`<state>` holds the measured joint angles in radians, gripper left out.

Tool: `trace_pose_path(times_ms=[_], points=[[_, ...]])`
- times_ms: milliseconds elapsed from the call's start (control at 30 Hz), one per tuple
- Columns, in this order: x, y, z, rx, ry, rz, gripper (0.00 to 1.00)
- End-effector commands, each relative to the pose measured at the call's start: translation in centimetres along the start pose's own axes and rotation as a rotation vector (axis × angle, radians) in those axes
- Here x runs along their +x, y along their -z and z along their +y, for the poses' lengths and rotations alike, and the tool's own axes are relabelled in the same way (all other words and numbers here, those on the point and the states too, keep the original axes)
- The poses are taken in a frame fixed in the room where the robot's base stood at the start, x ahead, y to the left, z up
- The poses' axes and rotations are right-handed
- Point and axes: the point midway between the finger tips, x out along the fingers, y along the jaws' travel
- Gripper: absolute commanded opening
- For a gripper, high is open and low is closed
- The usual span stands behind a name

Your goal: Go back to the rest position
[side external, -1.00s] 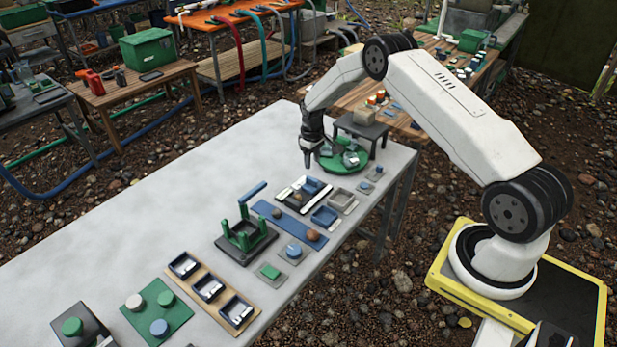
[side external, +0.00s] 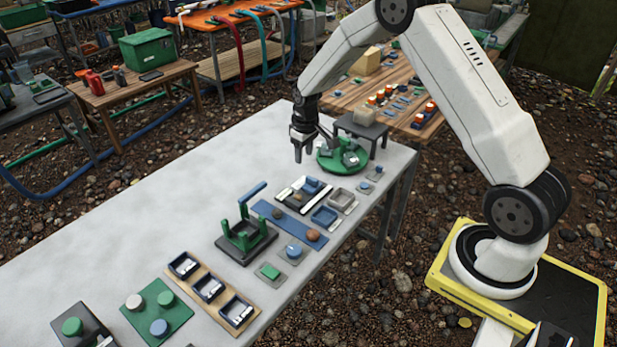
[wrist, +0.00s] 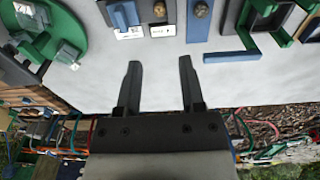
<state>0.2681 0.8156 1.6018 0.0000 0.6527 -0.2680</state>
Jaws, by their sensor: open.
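My gripper (side external: 310,148) is open and empty, above the far part of the grey table (side external: 150,190). In the side view it hangs pointing down, just left of a round green tray (side external: 328,163) with small pieces on it. In the wrist view my gripper (wrist: 159,80) shows two dark fingers spread apart with only bare table top between them. The green tray (wrist: 75,22) shows at upper left there. A blue bar (wrist: 230,57) lies to the right of the fingers.
A small dark stand (side external: 362,128) is behind the green tray. Parts trays, a blue mat (side external: 285,222) and a green-posted fixture (side external: 245,238) line the table's near right side. The table's left half is clear. A wooden bench (side external: 340,95) stands behind.

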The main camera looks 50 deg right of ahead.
Motion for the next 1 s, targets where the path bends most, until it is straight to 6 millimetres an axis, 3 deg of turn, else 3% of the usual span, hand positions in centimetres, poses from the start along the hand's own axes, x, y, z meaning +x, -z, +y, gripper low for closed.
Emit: trace_pose_path(times_ms=[100,500,1000], points=[[-2.2,-1.4,-2.1,-0.003,-0.003,0.02,0.5],[-7.6,-8.2,-8.0,-0.003,-0.001,0.082,0.5],[-10.8,-18.6,-12.9,0.0,0.015,0.153,0.5]])
